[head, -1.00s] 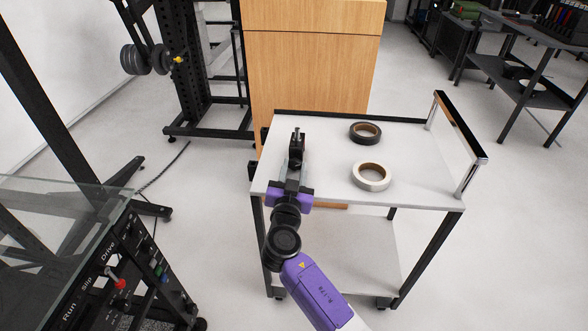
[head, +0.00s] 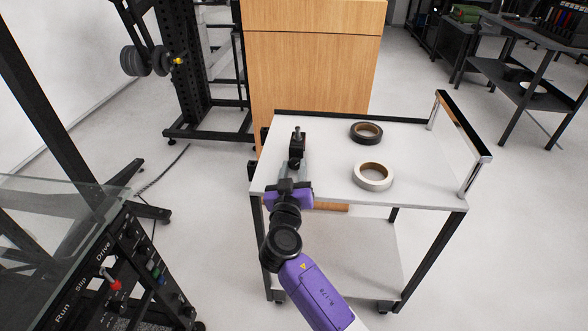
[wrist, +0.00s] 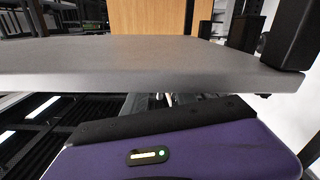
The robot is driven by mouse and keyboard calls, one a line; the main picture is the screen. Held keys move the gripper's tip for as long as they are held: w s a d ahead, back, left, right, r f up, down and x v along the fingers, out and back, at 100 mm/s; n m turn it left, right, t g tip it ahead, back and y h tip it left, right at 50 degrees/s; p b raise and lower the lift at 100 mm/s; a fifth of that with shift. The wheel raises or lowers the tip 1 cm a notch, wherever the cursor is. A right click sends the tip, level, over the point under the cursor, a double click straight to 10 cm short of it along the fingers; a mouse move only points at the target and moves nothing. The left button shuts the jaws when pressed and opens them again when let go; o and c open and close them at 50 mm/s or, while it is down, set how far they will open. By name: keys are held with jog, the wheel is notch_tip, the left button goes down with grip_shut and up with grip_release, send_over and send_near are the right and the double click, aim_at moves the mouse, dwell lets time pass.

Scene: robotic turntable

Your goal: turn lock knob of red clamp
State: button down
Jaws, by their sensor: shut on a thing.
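A dark fitting with an upright metal pin (head: 298,138) shows at the left part of the white cart top, in the head view. No red clamp can be made out, and no red shows on this fitting. My purple and black gripper (head: 294,166) reaches over the cart's near left edge and is shut on the fitting's near end. The exact contact and any lock knob are too small and too hidden to tell. In the wrist view my purple gripper housing fills the bottom, and a grey slab edge hides the fingertips.
A black tape roll (head: 367,132) and a white tape roll (head: 373,176) lie on the cart top (head: 420,170). The cart has a raised handle (head: 461,125) at right. A wooden cabinet (head: 313,75) stands behind it. A control panel (head: 125,275) is at lower left.

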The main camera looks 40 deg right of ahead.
jog(key=c, duration=1)
grip_release()
jog(key=shift+o, duration=0.2)
jog(key=v, duration=0.7)
jog(key=shift+s+a+b, duration=0.25)
jog(key=shift+a+b, duration=0.05)
jog(key=shift+a, duration=0.05)
